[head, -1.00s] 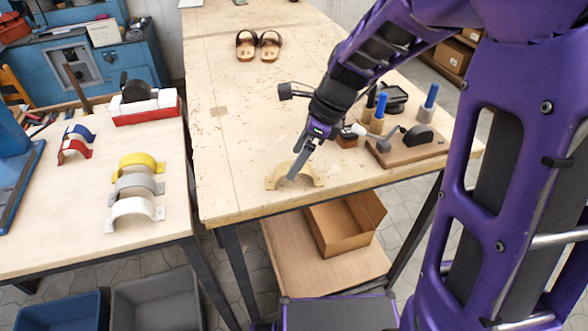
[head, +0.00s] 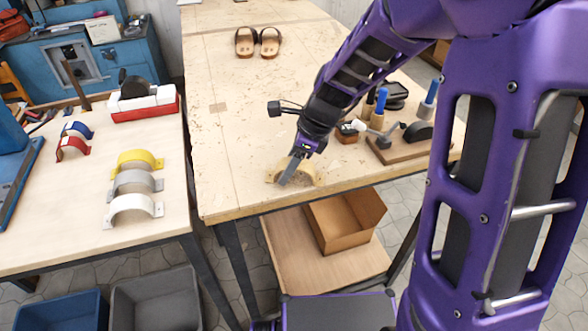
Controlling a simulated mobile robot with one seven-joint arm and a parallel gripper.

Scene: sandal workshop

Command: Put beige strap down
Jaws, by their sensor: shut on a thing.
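The beige strap (head: 306,174) is a curved arch near the front edge of the wooden workbench (head: 240,195). My gripper (head: 289,173) reaches down onto it and is shut on it. The strap is arch side up, at or just above the bench top; I cannot tell whether it touches. The gripper's fingers hide part of the strap.
Yellow (head: 138,160), grey (head: 136,182) and white straps (head: 133,208) stand on the left table. A pair of sandals (head: 258,42) lies at the back. A tool stand (head: 405,147) is right of my gripper. An open cardboard box (head: 345,222) sits on the shelf below.

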